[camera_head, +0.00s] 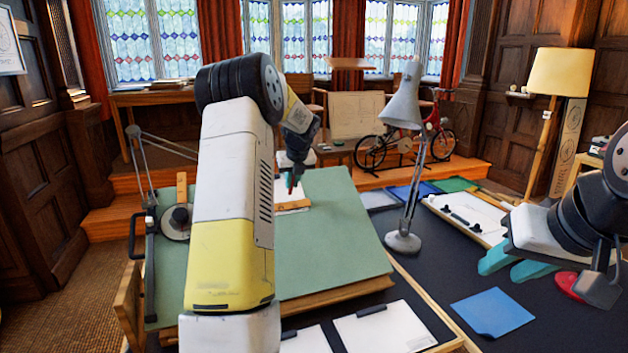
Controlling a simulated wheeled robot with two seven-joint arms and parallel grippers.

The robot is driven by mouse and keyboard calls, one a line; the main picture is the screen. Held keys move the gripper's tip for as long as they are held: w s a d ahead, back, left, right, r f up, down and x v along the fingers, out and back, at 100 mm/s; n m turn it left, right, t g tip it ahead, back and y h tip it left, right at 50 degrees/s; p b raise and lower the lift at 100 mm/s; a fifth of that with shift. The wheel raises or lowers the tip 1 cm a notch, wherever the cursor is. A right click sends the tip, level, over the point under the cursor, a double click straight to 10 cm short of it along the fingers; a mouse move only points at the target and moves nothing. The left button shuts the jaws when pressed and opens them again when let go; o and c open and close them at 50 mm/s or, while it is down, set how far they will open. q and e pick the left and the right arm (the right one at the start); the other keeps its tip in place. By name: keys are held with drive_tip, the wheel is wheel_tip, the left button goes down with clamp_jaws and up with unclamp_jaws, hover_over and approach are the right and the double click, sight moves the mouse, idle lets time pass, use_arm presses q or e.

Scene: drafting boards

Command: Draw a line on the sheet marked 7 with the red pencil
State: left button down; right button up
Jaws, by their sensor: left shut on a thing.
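My left gripper (290,178) is over the far part of the green drafting board, its jaws small and partly hidden by my arm. It is shut on a thin red thing (291,189), which looks like the red pencil. Just below it is a white sheet (283,196) on a small wooden-edged board; I cannot tell whether the tip touches the sheet. No number 7 is legible on any sheet.
The green board (335,235) fills the middle. A grey desk lamp (404,243) stands to its right. Clipped white sheets (385,330) lie in front, a blue sheet (492,313) at right. A red round thing (569,286) is beside my right gripper. A white board (468,213) lies behind.

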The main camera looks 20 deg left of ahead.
use_arm(q)
drive_tip(key=shift+w+a+f, duration=0.2)
drive_tip(key=shift+w+f, duration=0.05)
drive_tip(key=shift+f, duration=0.35)
drive_tip(key=shift+a+f, duration=0.25)
drive_tip(key=shift+a, duration=0.05)
drive_tip(key=s+a, duration=0.7)
drive_tip(key=a, duration=0.2)
drive_tip(key=shift+s+a, duration=0.1)
drive_tip(key=shift+w+a+f, duration=0.1)
drive_tip(key=shift+w+f, duration=0.1)
drive_tip(key=shift+f, duration=0.1)
idle(0.9)
drive_tip(key=shift+w, duration=0.1)
drive_tip(key=shift+w+d, duration=0.2)
drive_tip(key=shift+d, duration=0.2)
drive_tip(key=shift+w+d, duration=0.7)
drive_tip(key=shift+d, duration=0.2)
drive_tip(key=shift+w+d, duration=0.7)
drive_tip(key=shift+d, duration=0.2)
idle(2.0)
drive_tip(key=shift+w+d, duration=0.15)
drive_tip(key=shift+d, duration=0.1)
